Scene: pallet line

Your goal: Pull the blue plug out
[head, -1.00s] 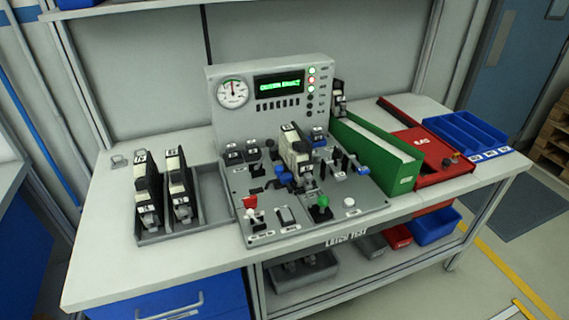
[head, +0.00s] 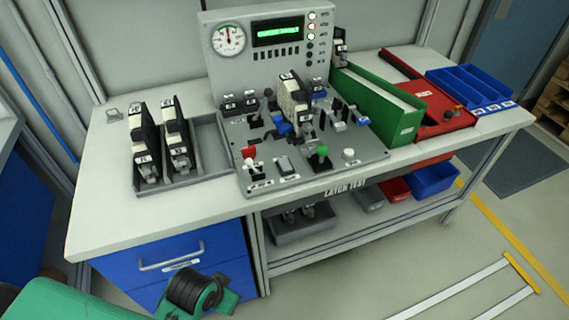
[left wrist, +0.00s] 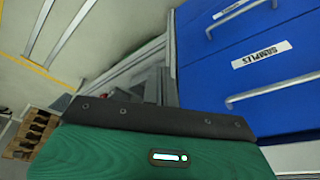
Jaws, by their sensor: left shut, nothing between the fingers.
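The test panel (head: 238,178) stands on the bench. Several blue parts show on it: one left of the upright black-and-white module (head: 297,100), a blue piece (head: 283,128); one at the right side, a blue piece (head: 361,120); and one behind the module (head: 318,91). They are too small to tell which is the plug; each appears seated on the panel. My left arm's green and black end (head: 195,292) is low at the front left, below the bench top and far from the panel. In the left wrist view, my left gripper (left wrist: 158,88) is shut and empty. My right gripper is out of view.
Two modules stand in a grey tray (head: 212,150) at left. A green box (head: 385,105), red case (head: 445,122) and blue bin (head: 470,84) are at right. Blue drawers (head: 190,255) are beneath, near my left arm. The bench's front left is clear.

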